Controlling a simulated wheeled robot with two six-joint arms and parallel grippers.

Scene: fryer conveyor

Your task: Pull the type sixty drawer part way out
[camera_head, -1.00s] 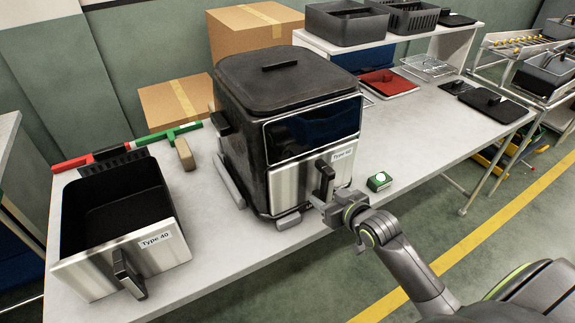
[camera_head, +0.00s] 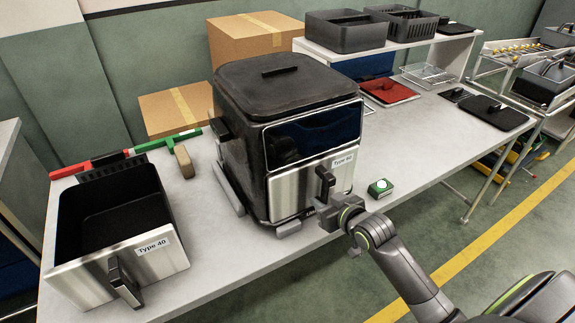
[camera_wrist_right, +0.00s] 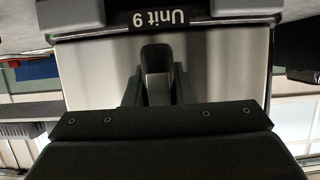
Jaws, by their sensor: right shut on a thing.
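The black air fryer (camera_head: 240,150) stands on the table. Its steel drawer front (camera_head: 293,192), with a small Type label that looks like 60 (camera_head: 343,160), sits close against the body; I cannot tell if there is a gap. A black upright handle (camera_head: 325,182) stands on that front. My right gripper (camera_head: 326,208) is at the handle's lower part, shut on it. My left gripper is not in view.
A pulled-out Type 40 drawer (camera_head: 165,262) stands on the table at left. A green-and-white button box (camera_head: 380,188) is right of the fryer. Floor in front of the table is free.

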